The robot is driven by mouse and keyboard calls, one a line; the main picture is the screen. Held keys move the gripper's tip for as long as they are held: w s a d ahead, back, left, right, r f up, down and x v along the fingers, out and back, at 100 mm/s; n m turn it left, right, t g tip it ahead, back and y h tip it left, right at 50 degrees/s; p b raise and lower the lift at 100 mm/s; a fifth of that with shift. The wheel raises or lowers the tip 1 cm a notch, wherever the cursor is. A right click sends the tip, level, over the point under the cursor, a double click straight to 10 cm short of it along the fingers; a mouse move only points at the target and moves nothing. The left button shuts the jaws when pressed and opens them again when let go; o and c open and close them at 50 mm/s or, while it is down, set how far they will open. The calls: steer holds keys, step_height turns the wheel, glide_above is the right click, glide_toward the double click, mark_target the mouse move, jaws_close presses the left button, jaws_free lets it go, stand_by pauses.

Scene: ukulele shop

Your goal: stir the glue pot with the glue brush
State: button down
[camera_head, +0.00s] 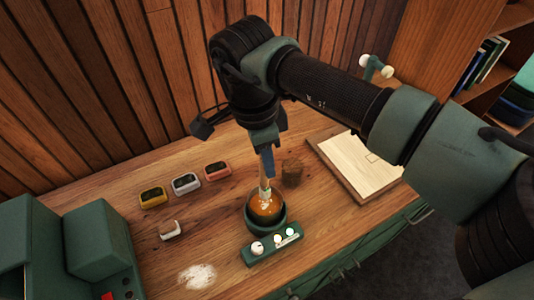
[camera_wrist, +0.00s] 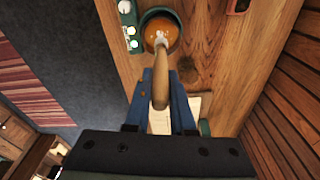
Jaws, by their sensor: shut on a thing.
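The glue pot (camera_head: 252,219) is a dark green round pot with amber glue inside, standing on the wooden bench. It also shows at the top of the wrist view (camera_wrist: 147,16). My gripper (camera_head: 265,148) is above the pot, with its blue fingers shut on the wooden handle of the glue brush (camera_head: 264,170). The brush is close to upright in the head view, and its handle shows between the fingers in the wrist view (camera_wrist: 160,82). The brush's lower end is inside the pot, at the glue; how deep it reaches is hidden.
A green box with white knobs (camera_head: 257,248) stands right in front of the pot. A brown block (camera_head: 292,172) is close behind it to the right. A board with pale wood (camera_head: 355,160) lies at right.

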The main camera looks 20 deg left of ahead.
mark_target(267, 184)
steer(key=shift+f+b, duration=3.1)
steer(key=shift+f, duration=0.75)
